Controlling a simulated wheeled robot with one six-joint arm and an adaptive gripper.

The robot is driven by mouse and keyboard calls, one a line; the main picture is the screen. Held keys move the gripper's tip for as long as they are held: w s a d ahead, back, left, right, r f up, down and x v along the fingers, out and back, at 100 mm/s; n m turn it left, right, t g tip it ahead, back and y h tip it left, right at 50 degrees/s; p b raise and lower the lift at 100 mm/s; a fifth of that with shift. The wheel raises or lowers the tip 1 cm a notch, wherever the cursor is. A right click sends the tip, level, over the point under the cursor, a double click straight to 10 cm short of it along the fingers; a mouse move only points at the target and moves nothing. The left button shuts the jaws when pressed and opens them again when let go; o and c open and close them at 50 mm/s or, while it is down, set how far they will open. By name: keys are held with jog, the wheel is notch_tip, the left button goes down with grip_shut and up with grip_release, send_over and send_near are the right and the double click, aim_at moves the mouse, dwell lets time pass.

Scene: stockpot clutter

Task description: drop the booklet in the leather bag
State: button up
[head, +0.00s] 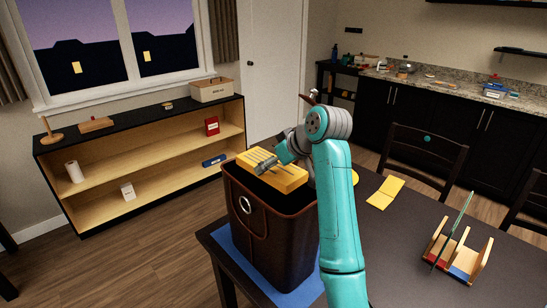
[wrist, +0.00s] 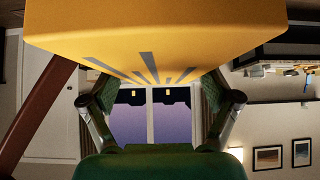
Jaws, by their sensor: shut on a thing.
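The booklet (head: 285,179) is a thick yellow block with dark stripes on its face. My gripper (head: 268,163) is shut on it and holds it over the open top of the leather bag (head: 272,232). The bag is dark brown, upright, with a metal ring on its front. The booklet's lower edge overlaps the bag's rim in the head view, so I cannot tell how high it is above the opening. In the wrist view the booklet (wrist: 160,30) fills the top, between the two fingers of my gripper (wrist: 153,92). The bag's inside is mostly hidden.
The bag stands on a blue mat (head: 232,245) on the dark table (head: 400,240). A folded yellow sheet (head: 386,192) and a wooden rack (head: 458,255) lie to the right. A chair (head: 425,150) is behind the table. A low shelf (head: 150,150) is at left.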

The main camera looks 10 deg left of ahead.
jog(key=o, duration=1)
jog(key=shift+r, duration=0.1)
jog(key=shift+r, duration=2.9)
